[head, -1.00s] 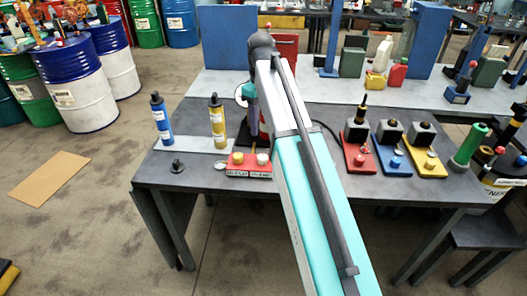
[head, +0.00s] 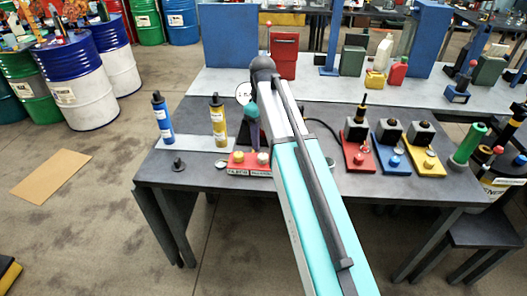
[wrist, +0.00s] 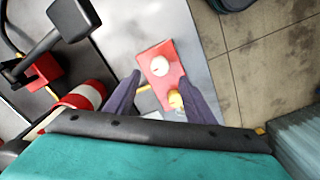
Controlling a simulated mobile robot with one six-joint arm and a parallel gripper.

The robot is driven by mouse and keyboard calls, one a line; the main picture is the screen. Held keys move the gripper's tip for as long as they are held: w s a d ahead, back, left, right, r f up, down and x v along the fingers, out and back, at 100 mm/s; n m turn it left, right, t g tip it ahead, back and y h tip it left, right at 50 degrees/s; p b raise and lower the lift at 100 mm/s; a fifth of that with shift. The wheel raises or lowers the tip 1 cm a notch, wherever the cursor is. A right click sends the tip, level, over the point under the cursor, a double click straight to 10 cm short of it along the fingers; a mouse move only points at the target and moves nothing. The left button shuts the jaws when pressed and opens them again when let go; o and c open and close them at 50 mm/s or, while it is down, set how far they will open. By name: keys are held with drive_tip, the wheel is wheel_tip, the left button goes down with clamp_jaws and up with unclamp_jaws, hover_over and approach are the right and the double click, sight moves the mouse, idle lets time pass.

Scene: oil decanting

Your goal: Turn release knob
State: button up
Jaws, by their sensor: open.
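A red control block (head: 249,170) with a yellow knob (head: 237,156) and a cream knob (head: 263,157) sits at the table's front edge. The labels on its front are too small to read, so I cannot tell which knob is the release knob. In the wrist view the red block (wrist: 154,54) shows the cream knob (wrist: 160,66) and the yellow knob (wrist: 176,99). My gripper (wrist: 159,76) is open, its two dark fingers on either side of the block in the picture, with nothing seen held. In the head view my arm partly hides it.
A blue bottle (head: 162,118) and a yellow bottle (head: 217,121) stand left of the block. Red (head: 355,157), blue (head: 392,164) and yellow (head: 427,165) stations stand at the right. A black knobbed piece (head: 178,164) lies at the front left.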

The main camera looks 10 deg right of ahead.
sight(263, 156)
drive_tip(key=shift+f+p, duration=0.75)
drive_tip(key=shift+f, duration=2.9)
drive_tip(key=shift+c, duration=0.4)
drive_tip(key=c, duration=1)
